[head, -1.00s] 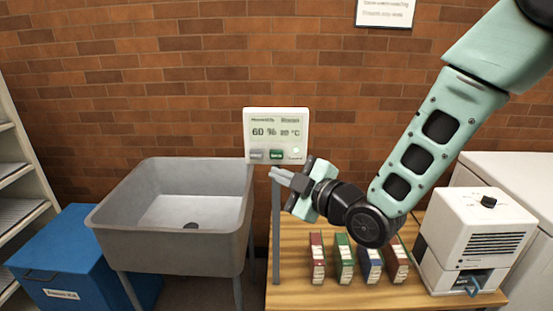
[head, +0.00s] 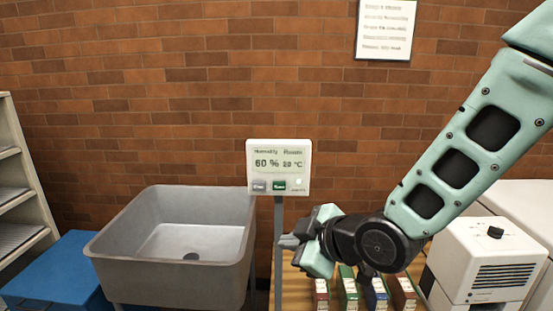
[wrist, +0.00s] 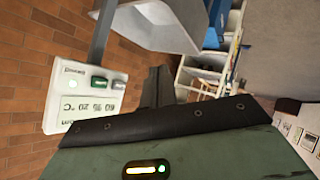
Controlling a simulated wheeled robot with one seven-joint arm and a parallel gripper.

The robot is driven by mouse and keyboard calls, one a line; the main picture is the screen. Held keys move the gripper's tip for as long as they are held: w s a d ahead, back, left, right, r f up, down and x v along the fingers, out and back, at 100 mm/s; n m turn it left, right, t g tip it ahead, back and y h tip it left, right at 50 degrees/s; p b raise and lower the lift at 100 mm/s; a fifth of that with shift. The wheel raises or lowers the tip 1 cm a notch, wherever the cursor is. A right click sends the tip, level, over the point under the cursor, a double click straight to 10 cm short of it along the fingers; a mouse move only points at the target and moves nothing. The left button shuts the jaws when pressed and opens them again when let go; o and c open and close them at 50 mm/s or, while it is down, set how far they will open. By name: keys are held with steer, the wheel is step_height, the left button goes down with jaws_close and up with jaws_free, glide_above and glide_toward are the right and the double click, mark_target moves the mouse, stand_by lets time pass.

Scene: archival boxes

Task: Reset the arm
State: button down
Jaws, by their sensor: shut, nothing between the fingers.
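My gripper (head: 287,241) is in the head view, right of centre, at the end of my arm that comes in from the upper right. Its fingers point left and are shut with nothing between them. It is in front of the wooden table, just below and right of the humidity display (head: 279,168). The display is a white panel on a grey post, reading 60 % and 20 °C, with a grey and a green button. The display also shows tilted at the left of the wrist view (wrist: 84,90). My dark fingers (wrist: 157,88) show mid-frame there.
A grey sink (head: 175,240) stands left of the post, with a blue box (head: 52,268) and shelves (head: 22,190) farther left. Several coloured archival boxes (head: 347,289) stand on the table below my arm. A white machine (head: 487,260) is at the right. A notice (head: 385,29) hangs on the brick wall.

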steer(key=s+d+m+g+h, duration=0.3)
steer(key=s+d+g, duration=0.1)
steer(key=s, duration=0.7)
steer(key=s+d+m+g+h, duration=0.4)
steer(key=s+d, duration=0.3)
steer(key=s, duration=0.4)
steer(key=shift+s+d+f+m, duration=0.25)
steer(key=shift+m, duration=0.05)
